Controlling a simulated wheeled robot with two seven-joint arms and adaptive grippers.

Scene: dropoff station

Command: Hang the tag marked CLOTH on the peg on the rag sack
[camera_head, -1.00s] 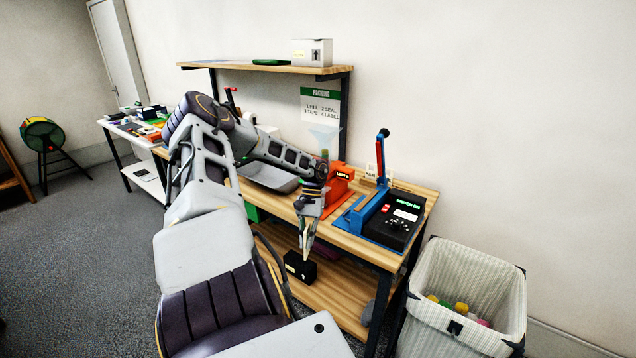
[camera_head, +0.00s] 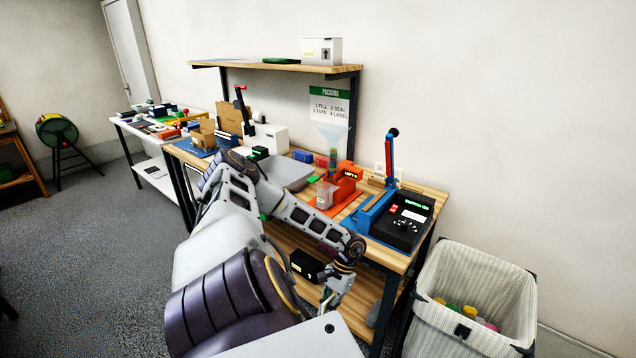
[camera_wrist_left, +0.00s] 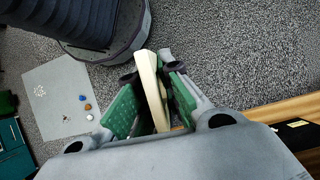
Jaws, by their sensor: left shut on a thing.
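My left gripper (camera_head: 335,292) is low in front of the bench in the head view, left of the rag sack and apart from it. In the left wrist view its green-padded fingers (camera_wrist_left: 150,75) are shut on a thin cream tag (camera_wrist_left: 152,88), seen nearly edge-on. Its marking cannot be read. The rag sack (camera_head: 450,290) is a pale striped bin at the right, holding several coloured rolls. A small dark piece (camera_head: 462,330) on its front may be the peg. My right gripper is not in view.
The packing bench (camera_head: 425,202) carries a blue and black sealer (camera_head: 402,222), an orange stand (camera_head: 345,185) and a grey tray (camera_head: 285,175). A black box (camera_head: 305,265) sits on its lower shelf. Small pale cards (camera_head: 380,170) stand behind the sealer. Open carpet lies to the left.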

